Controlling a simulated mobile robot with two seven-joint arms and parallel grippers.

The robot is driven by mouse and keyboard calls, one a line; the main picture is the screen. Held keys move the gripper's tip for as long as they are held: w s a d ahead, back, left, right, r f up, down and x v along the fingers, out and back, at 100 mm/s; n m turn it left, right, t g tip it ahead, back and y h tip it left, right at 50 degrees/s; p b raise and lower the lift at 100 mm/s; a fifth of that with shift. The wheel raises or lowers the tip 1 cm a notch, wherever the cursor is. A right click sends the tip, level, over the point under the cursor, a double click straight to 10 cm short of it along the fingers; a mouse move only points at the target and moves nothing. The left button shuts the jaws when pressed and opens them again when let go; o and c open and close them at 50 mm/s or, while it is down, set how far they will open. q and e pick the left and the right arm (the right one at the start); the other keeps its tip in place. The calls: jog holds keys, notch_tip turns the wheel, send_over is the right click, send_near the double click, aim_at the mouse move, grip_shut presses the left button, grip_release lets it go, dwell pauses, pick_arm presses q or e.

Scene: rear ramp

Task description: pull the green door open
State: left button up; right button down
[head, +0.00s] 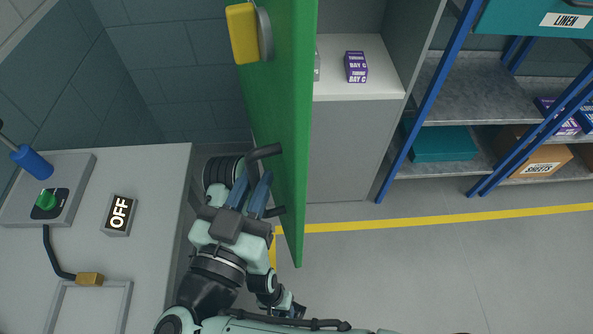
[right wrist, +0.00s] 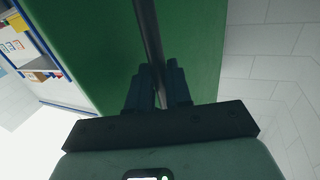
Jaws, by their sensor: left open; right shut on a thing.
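The green door (head: 290,120) stands swung out at an angle in the head view, with grey shelving visible to its right. Its dark bar handle (head: 265,152) is on the left face. My right gripper (head: 262,182) is at the handle, with its blue fingers shut on the bar. In the right wrist view the grey bar of the handle (right wrist: 148,30) runs between the fingers of my right gripper (right wrist: 158,75), against the green door (right wrist: 85,40). My left gripper (head: 287,306) is low in the head view, below the door, small and partly hidden; it is open.
A yellow block with a grey disc (head: 243,33) is on the door's upper part. A grey cabinet (head: 345,150) holds a purple box (head: 356,67). A blue-framed rack (head: 455,90) stands right. A worktop (head: 150,200) with an OFF sign is left. Floor at lower right is clear.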

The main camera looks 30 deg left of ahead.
jog(key=shift+s+a+r, duration=0.15)
jog(key=shift+s+a, duration=0.3)
jog(key=shift+a, duration=0.25)
jog(key=c, duration=1.2)
grip_release()
jog(key=shift+w, duration=0.1)
pick_arm(q)
jog(key=shift+w+a+f, duration=0.1)
pick_arm(e)
jog(key=shift+w+a, duration=0.15)
jog(key=shift+a, duration=0.05)
jog(key=shift+d, duration=0.1)
